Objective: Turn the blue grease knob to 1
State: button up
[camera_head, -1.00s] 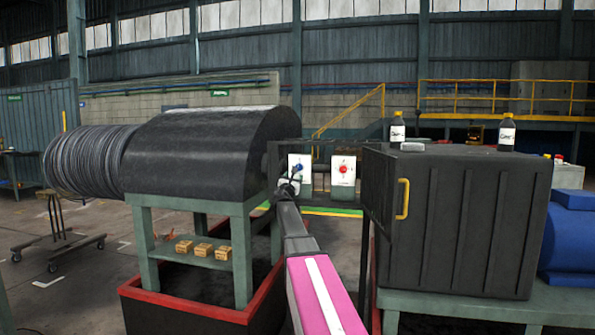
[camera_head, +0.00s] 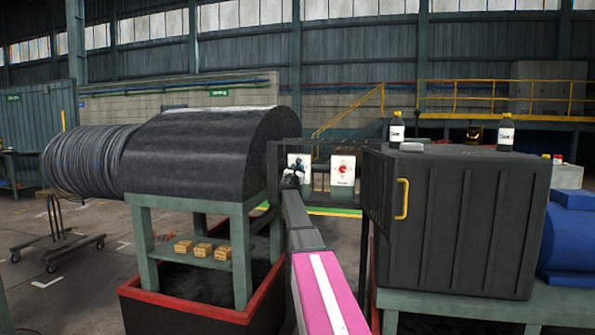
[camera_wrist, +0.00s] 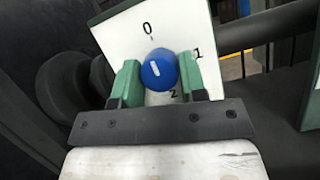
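The blue grease knob (camera_wrist: 158,70) is round with a white line and sits on a tilted-looking white plate (camera_wrist: 122,42) marked 0, 1 and 2. The white line points up and slightly left, towards the 0. My gripper (camera_wrist: 159,80) has its green fingers on either side of the knob, very close to its edges. I see no clear gap, but I cannot tell whether the fingers press on it. In the head view my gripper (camera_head: 291,179) is at the white plate (camera_head: 304,161) and hides the knob.
A white plate with a red knob (camera_head: 343,169) stands just right of it. The black drum housing (camera_head: 195,155) is on the left and a black cabinet (camera_head: 465,220) with a yellow handle (camera_head: 402,199) is on the right. My arm lies in the gap between them.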

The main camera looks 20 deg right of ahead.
jog(key=shift+m+g+h, duration=0.3)
jog(key=shift+m, duration=0.3)
jog(key=shift+w+a+r+m+g+h, duration=0.15)
jog(key=shift+m+g, duration=1.1)
jog(key=shift+m, duration=2.15)
jog(key=shift+s+d+f+m+g+h, duration=0.15)
jog(key=shift+m+g, duration=1.15)
jog(key=shift+m, duration=2.1)
jog(key=shift+w+a+r+m+g+h, duration=0.15)
jog(key=shift+m+g, duration=1.1)
jog(key=shift+m, duration=2.15)
jog(key=o, duration=0.9)
